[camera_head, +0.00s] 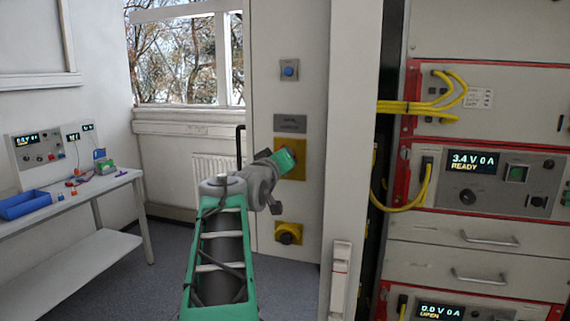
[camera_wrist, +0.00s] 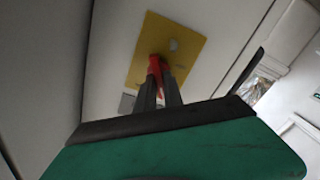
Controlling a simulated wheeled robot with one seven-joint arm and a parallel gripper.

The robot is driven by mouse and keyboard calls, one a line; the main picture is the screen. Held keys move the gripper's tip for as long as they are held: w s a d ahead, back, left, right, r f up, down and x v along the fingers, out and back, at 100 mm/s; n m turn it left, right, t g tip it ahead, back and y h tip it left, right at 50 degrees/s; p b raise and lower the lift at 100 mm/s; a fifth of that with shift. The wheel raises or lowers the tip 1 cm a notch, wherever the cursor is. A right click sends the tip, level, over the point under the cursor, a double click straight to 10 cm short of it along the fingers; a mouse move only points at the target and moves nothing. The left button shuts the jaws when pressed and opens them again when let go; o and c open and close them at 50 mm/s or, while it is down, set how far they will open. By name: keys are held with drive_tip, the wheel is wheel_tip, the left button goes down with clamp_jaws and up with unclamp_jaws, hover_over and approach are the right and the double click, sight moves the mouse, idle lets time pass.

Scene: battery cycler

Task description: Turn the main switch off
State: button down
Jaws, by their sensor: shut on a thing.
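The main switch is a red handle (camera_wrist: 154,66) on a yellow plate (camera_wrist: 187,45), seen in the wrist view. In the head view the yellow plate (camera_head: 301,172) is on the pale cabinet column, below a grey label (camera_head: 290,123). My gripper (camera_wrist: 160,80) is shut on the red handle, with its two dark fingers closed around it. In the head view my gripper (camera_head: 287,160) reaches the plate and hides most of the handle. The handle's exact angle is hard to tell.
A blue button (camera_head: 289,70) is above the label. A black knob (camera_head: 289,235) on a second yellow plate is below. An equipment rack (camera_head: 490,235) with yellow cables (camera_head: 425,106) stands at right. A bench (camera_head: 75,200) with a blue tray (camera_head: 25,204) is at left.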

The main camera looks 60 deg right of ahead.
drive_tip(key=n, duration=0.3)
drive_tip(key=n+b, duration=0.1)
drive_tip(key=n, duration=0.6)
drive_tip(key=shift+w+f+n+b, duration=0.15)
drive_tip(key=shift+f+n+b, duration=0.1)
drive_tip(key=shift+n+b, duration=0.15)
idle(0.4)
drive_tip(key=c, duration=1.5)
unclamp_jaws()
drive_tip(key=shift+o, duration=0.2)
drive_tip(key=s+a+b, duration=0.1)
drive_tip(key=a+b, duration=0.1)
drive_tip(key=a, duration=0.5)
drive_tip(key=shift+a, duration=0.4)
